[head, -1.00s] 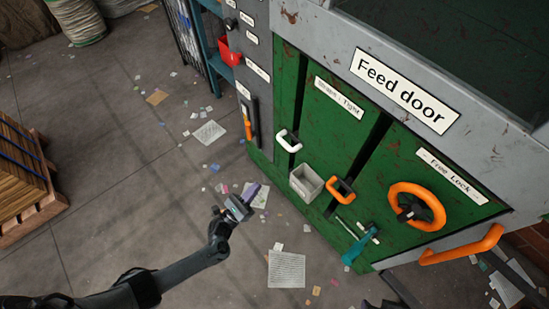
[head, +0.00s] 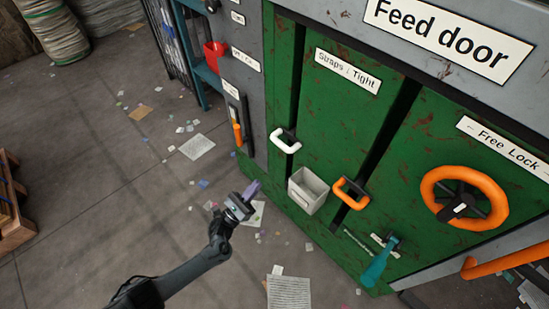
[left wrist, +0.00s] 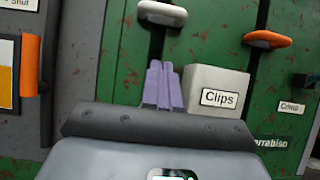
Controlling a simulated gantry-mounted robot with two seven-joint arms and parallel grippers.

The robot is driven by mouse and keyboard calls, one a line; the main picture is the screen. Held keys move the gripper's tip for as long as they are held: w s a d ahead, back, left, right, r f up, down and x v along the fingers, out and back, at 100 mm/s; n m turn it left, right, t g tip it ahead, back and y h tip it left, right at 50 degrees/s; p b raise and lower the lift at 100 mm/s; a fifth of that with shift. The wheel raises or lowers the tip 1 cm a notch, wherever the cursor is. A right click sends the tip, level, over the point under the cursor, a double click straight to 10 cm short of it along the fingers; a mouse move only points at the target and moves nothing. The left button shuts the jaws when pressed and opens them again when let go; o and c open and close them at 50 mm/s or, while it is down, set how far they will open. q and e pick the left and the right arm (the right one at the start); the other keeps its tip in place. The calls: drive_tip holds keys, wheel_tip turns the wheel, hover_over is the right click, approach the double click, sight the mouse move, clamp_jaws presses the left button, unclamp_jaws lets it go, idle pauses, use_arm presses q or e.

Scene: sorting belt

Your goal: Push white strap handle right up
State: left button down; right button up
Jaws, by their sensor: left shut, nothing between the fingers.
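The white strap handle (head: 285,141) sits on the green panel of the machine, under the label "Straps : Tight" (head: 347,70). It also shows in the left wrist view (left wrist: 162,13), near the top edge. My left gripper (head: 252,190) is below and left of the handle in the head view, apart from it. Its purple fingers (left wrist: 162,86) are together and empty, pointing toward the green panel, below the handle in the left wrist view. My right gripper is not in view.
A grey Clips box (head: 308,190) is mounted right of my left gripper. An orange strap handle (head: 351,192), an orange wheel (head: 464,198) and a teal lever (head: 380,262) lie further right. An orange-handled lever (head: 238,134) is at left. Papers litter the floor.

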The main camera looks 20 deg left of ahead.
use_arm(q)
drive_tip(key=shift+d, duration=0.15)
drive_tip(key=s+r+b+x, duration=0.1)
drive_tip(key=r+b+x, duration=0.1)
drive_tip(key=x, duration=1)
drive_tip(key=shift+r, duration=0.4)
drive_tip(key=shift+w, duration=0.1)
